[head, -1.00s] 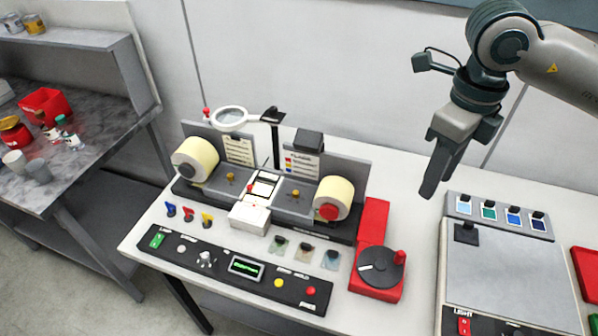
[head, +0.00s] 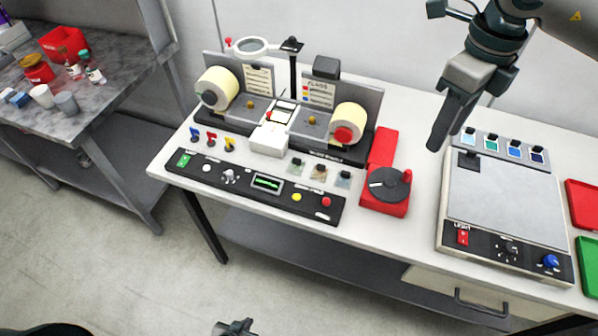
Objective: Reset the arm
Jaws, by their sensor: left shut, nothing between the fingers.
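My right gripper (head: 452,122) hangs at the upper right, in the air in front of the wall and above the bench, left of the light box. Its fingers are seen nearly edge-on and I see nothing held. My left gripper (head: 236,327) shows only in part at the bottom edge, in front of the bench and over the floor. It is shut and empty. The label rewinder (head: 280,125) stands on the bench (head: 410,228) with two cream label rolls, the right one with a red hub (head: 343,135).
The control panel (head: 250,184) lies along the bench's front edge. A red crank unit (head: 386,190) stands right of the rewinder. The light box (head: 505,195) sits further right, beside red and green trays (head: 584,204). A grey side table (head: 95,110) stands left.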

